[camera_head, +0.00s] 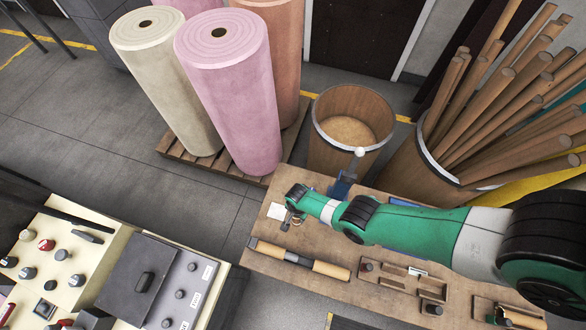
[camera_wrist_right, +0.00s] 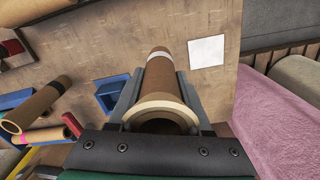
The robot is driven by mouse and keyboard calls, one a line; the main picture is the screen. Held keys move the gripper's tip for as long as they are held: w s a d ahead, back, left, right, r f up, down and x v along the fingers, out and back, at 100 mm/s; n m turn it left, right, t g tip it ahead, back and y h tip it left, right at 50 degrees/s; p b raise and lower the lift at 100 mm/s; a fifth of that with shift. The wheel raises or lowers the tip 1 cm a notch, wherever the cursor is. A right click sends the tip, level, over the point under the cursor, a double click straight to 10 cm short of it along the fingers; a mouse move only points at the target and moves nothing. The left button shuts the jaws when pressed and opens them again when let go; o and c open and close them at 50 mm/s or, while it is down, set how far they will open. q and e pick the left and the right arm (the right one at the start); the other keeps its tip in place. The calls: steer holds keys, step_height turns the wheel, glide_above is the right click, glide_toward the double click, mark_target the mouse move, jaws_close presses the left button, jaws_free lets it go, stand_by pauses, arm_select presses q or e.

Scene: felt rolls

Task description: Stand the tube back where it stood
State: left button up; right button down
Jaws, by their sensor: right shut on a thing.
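My right gripper (camera_wrist_right: 159,78) is shut on a tan tube (camera_wrist_right: 160,70), with one grey finger on each side of it. The tube's pale, open rim faces the wrist camera, and its body runs away from the camera over the wooden bench. My left gripper is out of view.
A white square (camera_head: 276,211) lies on the bench (camera_head: 262,228) near its left edge. A tan piece with a dark middle (camera_head: 328,268) lies near the front. Felt rolls (camera_head: 232,100) stand behind.

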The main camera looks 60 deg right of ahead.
mark_target(296, 221)
step_height(296, 221, down, 6)
steer(key=b, duration=0.6)
steer(key=shift+f+b, duration=0.5)
steer(key=shift+f, duration=0.05)
stand_by(0.5)
steer(key=shift+c, duration=1.3)
jaws_free()
